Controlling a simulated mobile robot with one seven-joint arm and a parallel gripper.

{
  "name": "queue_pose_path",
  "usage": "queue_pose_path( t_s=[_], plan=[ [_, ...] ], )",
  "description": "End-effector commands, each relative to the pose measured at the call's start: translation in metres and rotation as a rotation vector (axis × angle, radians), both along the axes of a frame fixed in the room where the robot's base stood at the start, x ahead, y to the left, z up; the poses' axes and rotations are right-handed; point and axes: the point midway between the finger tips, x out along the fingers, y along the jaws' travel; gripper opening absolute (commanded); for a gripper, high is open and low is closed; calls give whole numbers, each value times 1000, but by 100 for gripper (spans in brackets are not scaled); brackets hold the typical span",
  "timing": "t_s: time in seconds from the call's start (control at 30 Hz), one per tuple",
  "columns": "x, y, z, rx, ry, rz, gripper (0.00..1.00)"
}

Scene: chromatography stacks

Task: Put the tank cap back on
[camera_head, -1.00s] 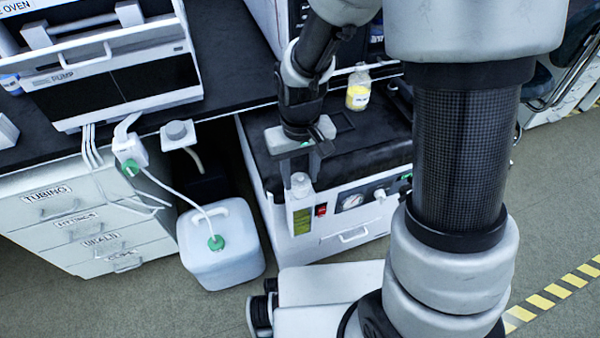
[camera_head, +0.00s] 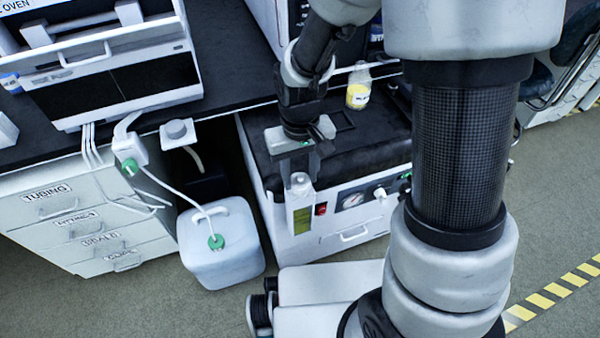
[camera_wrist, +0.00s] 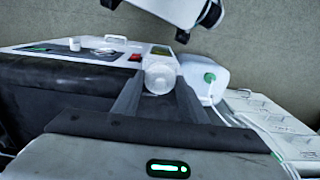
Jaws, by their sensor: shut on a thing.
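My gripper (camera_head: 299,166) points down at the front edge of the black-topped instrument in the head view. In the wrist view its fingers (camera_wrist: 160,88) are shut on a white round cap (camera_wrist: 160,77). In the head view the white cap (camera_head: 300,182) shows just below the fingertips, directly above a narrow white part with a yellow-green window (camera_head: 303,219). I cannot tell whether the cap touches that part. A white jerrycan-like tank (camera_head: 222,262) stands on the floor to the left, with a green fitting and tube on its top. It also shows in the wrist view (camera_wrist: 212,76).
The instrument's front has a red switch (camera_head: 321,209), gauge and knobs. Open floor lies in front.

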Motion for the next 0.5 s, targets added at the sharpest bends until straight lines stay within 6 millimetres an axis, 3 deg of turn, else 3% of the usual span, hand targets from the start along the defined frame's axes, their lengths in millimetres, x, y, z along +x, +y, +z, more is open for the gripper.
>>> queue_pose_path(
  t_s=[0.37,0.4,0.5],
  plan=[
    [0,0,0,0,0,0,18],
    [0,0,0,0,0,0,40],
    [0,0,0,0,0,0,57]
  ],
)
